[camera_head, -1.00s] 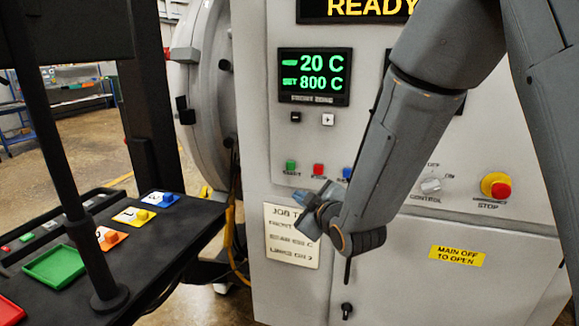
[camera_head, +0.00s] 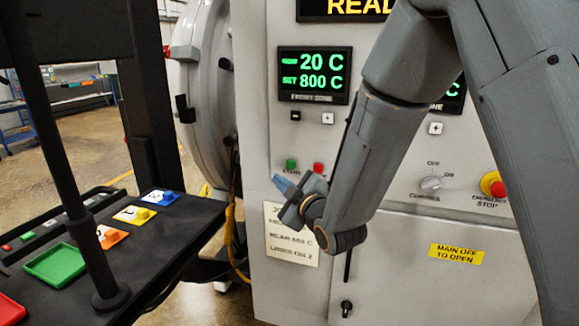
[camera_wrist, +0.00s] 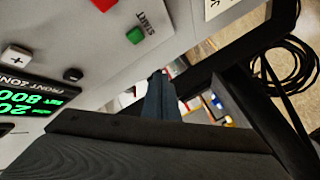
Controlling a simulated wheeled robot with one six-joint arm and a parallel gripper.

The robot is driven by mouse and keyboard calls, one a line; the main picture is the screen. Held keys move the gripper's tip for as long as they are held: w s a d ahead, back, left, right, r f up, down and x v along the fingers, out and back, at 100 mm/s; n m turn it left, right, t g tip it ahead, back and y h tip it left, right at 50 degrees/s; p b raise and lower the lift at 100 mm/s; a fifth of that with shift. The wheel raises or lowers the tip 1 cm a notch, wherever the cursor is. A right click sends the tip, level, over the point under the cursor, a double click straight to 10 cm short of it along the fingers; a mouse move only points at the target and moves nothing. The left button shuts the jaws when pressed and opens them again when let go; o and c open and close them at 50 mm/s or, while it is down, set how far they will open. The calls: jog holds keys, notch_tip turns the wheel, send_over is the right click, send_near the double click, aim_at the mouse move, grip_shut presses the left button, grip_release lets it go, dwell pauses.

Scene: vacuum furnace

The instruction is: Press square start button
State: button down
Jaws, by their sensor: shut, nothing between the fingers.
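The square green start button (camera_head: 291,164) is on the grey furnace panel, above a START label partly hidden by my gripper. In the wrist view the green button (camera_wrist: 134,36) is at the top, with START printed beside it. My gripper (camera_head: 278,179) is shut and empty, its blue-grey fingertips just below and slightly left of the button in the head view. In the wrist view the closed fingers (camera_wrist: 159,78) are below and right of the button. No contact shows.
A red button (camera_head: 318,168) is right of the green one. The red emergency stop (camera_head: 494,186) and a rotary switch (camera_head: 431,183) are farther right. The display (camera_head: 314,75) reads 20 C and 800 C. A black table (camera_head: 150,240) with coloured trays stands at the left.

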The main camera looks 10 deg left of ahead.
aim_at(291, 169)
jog(key=shift+w+d+b, duration=0.15)
jog(key=shift+w+b, duration=0.05)
jog(key=shift+w, duration=0.9)
jog(key=shift+w+d+b, duration=0.15)
jog(key=shift+w+d, duration=0.05)
jog(key=shift+w, duration=0.9)
jog(key=shift+w+d+b, duration=0.15)
jog(key=shift+w+b, duration=0.05)
jog(key=shift+w, duration=0.9)
jog(key=shift+w, duration=0.1)
jog(key=shift+w+b, duration=0.3)
jog(key=shift+w+d, duration=0.1)
jog(key=shift+w, duration=0.35)
jog(key=shift+s, duration=0.1)
dwell(0.3)
jog(key=shift+s, duration=0.75)
jog(key=shift+s+a, duration=0.25)
jog(key=shift+s, duration=1)
jog(key=shift+s+a, duration=0.2)
jog(key=shift+s, duration=1.05)
